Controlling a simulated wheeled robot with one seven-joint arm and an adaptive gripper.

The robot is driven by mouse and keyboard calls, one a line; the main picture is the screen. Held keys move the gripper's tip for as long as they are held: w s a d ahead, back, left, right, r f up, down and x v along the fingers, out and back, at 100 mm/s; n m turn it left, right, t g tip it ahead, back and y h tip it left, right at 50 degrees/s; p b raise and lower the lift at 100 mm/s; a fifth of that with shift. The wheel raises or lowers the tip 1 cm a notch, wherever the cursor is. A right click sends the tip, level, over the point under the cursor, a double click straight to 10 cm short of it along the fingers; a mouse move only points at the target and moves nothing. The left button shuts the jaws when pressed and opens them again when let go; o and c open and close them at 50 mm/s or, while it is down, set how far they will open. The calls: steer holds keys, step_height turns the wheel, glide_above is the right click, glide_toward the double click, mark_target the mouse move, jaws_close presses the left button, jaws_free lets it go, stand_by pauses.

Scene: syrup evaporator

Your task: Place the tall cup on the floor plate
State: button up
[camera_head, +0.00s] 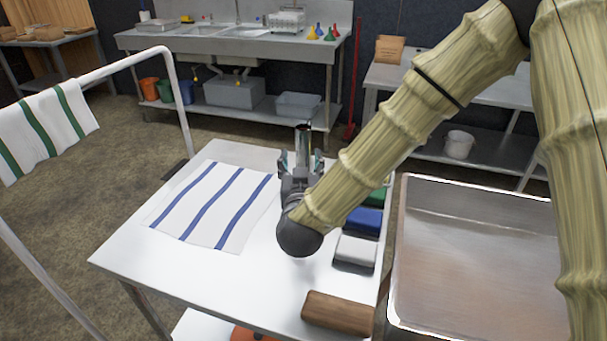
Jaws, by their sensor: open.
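A tall metallic cup (303,140) stands upright near the far edge of the white table (130,258). My gripper (302,163) is at the cup from the near side, with its fingers open on the left and right of it. The cup's lower part is hidden by my gripper, and I cannot tell whether the fingers touch it. A dark flat piece (177,171) lies low beyond the table's left side, mostly hidden; I cannot tell whether it is the floor plate.
A blue-striped cloth (215,205) lies left of my gripper. Blue (364,220) and white (355,251) blocks and a brown block (338,313) lie along the right side. A metal pan (475,270) stands right. A white rail (120,65) with a green-striped towel (45,130) stands left.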

steer(key=f, duration=0.6)
steer(key=shift+s+d+f, duration=0.2)
steer(key=shift+s+f, duration=0.05)
steer(key=shift+f, duration=0.05)
steer(key=shift+s+f, duration=0.15)
steer(key=shift+f, duration=0.1)
steer(key=shift+w+r, duration=0.2)
steer(key=shift+w, duration=0.05)
steer(key=shift+w+d+f, duration=0.1)
steer(key=shift+w+f, duration=0.1)
steer(key=shift+w, duration=0.4)
steer(key=shift+w+p, duration=0.4)
steer(key=shift+w, duration=2.45)
steer(key=shift+r, duration=0.1)
jaws_close()
